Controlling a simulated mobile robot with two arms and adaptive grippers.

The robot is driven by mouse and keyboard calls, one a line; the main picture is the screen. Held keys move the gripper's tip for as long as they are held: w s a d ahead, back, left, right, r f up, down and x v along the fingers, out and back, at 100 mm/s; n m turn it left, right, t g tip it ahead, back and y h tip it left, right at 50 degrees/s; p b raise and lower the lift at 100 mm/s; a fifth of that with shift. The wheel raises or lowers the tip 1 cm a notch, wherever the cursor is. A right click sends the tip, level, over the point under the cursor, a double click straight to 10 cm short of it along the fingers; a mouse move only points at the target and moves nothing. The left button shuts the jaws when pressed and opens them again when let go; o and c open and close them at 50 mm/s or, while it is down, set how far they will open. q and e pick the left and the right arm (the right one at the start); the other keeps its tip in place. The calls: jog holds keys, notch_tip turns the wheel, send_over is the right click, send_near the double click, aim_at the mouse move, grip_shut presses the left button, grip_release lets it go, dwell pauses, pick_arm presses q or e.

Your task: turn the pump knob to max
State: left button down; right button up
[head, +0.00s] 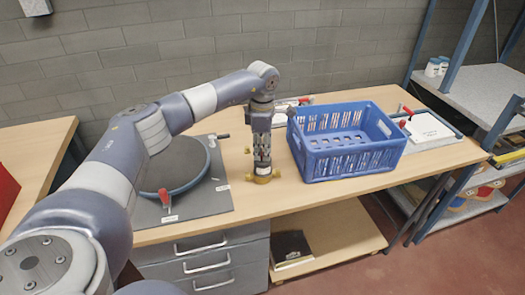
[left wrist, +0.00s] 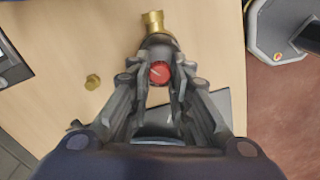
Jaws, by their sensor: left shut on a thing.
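The pump's red knob (left wrist: 159,72) has a pale pointer line and faces up in the left wrist view. My left gripper (left wrist: 160,82) is around the knob, one finger on each side, shut on it. In the head view the left gripper (head: 262,160) points straight down over the pump on the table and hides most of it. A brass end of the pump (head: 262,178) shows below the fingers, and a brass fitting (left wrist: 152,20) shows beyond the knob in the left wrist view. I cannot read the knob's setting. My right gripper is not in view.
A blue crate (head: 348,168) stands close right of the gripper. A grey board with a round dark part and red handle (head: 166,197) lies to the left. A brass hex piece (left wrist: 92,81) sits on the wooden table (head: 235,236). A shelf rack (head: 480,90) stands at far right.

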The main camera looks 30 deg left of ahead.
pick_arm(q)
jog(key=shift+m, duration=0.8)
jog(key=shift+r, duration=0.1)
jog(key=c, duration=1.4)
grip_release()
jog(key=shift+c, duration=0.2)
notch_tip(320, 180, up, 12)
